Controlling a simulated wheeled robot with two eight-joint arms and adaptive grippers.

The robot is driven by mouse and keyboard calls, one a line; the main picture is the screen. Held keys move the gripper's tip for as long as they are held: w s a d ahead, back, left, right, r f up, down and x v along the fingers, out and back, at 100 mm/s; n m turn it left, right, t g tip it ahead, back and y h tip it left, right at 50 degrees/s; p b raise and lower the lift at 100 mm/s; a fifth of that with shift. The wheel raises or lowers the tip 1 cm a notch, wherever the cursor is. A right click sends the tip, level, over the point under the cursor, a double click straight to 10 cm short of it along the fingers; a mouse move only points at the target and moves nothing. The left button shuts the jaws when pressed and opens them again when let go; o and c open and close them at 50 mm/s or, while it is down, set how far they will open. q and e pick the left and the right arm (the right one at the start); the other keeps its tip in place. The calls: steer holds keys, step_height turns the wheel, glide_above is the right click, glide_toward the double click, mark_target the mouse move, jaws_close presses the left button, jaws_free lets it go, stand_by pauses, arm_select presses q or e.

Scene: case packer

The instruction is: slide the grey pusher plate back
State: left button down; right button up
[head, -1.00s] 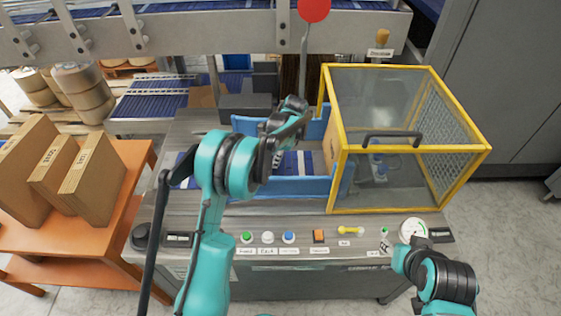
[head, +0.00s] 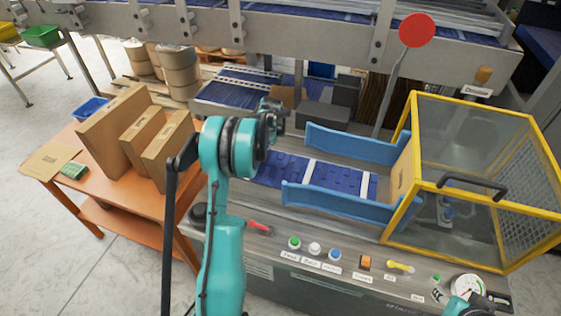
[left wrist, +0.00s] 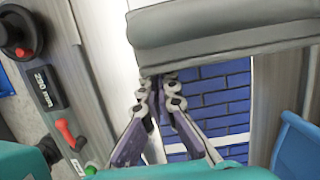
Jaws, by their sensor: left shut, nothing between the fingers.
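In the left wrist view, a wide grey plate (left wrist: 225,32) crosses the top, at one end of the blue belt (left wrist: 225,95); I take it for the pusher plate. My left gripper (left wrist: 160,80) is shut and empty. Its fingertips are at the plate's lower edge, on the belt side; whether they touch it I cannot tell. In the head view my left gripper (head: 273,108) is seen past the arm, near the left end of the belt (head: 325,178). The pusher plate is hidden there behind my arm. Only a bit of my right arm shows at the lower right.
Blue guide walls (head: 350,143) flank the belt, leading to a carton (head: 400,175) at the yellow-framed guard (head: 412,140). A red lever (head: 260,228) and several buttons line the front panel. A dark grey block (head: 323,116) stands behind. An orange table (head: 95,205) holds flat cartons at left.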

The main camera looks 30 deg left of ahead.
arm_select(q)
steer(key=s+a, duration=0.1)
steer(key=a, duration=0.5)
steer(key=shift+s+a, duration=0.15)
steer(key=shift+s, duration=0.25)
arm_select(e)
steer(key=shift+r, duration=0.15)
arm_select(q)
steer(key=d, duration=0.1)
steer(key=w+d, duration=0.1)
steer(key=d, duration=0.1)
steer(key=shift+f, duration=0.1)
steer(key=d+p+v, duration=0.1)
steer(key=p+v, duration=0.2)
steer(key=v, duration=0.7)
arm_select(e)
steer(key=r, duration=0.3)
steer(key=shift+s+a, duration=0.15)
steer(key=shift+s, duration=0.25)
